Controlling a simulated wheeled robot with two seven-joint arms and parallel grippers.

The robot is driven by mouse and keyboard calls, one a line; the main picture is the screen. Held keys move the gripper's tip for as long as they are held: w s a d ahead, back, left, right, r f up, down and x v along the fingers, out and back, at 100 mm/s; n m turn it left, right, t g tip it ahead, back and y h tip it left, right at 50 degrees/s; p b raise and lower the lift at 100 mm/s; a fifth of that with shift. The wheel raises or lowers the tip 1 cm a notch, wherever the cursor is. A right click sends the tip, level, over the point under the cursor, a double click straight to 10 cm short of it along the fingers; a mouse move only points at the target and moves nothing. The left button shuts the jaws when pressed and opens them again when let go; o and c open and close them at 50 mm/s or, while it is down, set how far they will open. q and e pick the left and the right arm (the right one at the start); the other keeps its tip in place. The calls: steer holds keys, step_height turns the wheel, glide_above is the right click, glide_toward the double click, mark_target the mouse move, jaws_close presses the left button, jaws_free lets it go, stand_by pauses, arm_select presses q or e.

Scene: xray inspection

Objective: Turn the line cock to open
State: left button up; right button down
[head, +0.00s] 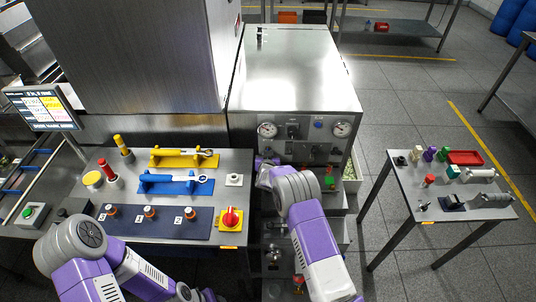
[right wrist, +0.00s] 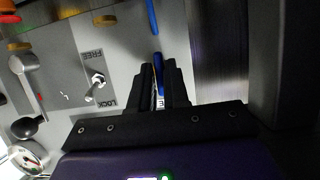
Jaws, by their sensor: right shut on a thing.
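A slim blue handle (right wrist: 158,64), which appears to be the line cock's, stands between the fingers of my right gripper (right wrist: 160,80) in the right wrist view. The gripper is shut on it, and the fingers hide its lower part. In the head view my right arm reaches the front panel (head: 308,141) of the steel cabinet and covers the handle and most of the gripper. My left gripper (head: 206,295) is at the bottom edge of the head view, low in front of the left bench, and its jaws are not clear.
Beside the held handle are a FREE/LOCK toggle (right wrist: 96,84), another blue handle (right wrist: 152,16) and a grey lever with a black knob (right wrist: 27,127). Pressure gauges (head: 267,130) flank the panel top.

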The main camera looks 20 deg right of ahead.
steer(key=shift+a, duration=0.1)
stand_by(0.4)
steer(key=c, duration=1.2)
jaws_free()
steer(key=shift+s, duration=0.1)
steer(key=p+v, duration=0.2)
steer(key=v, duration=0.5)
steer(key=shift+s, duration=0.2)
steer(key=shift+a, duration=0.1)
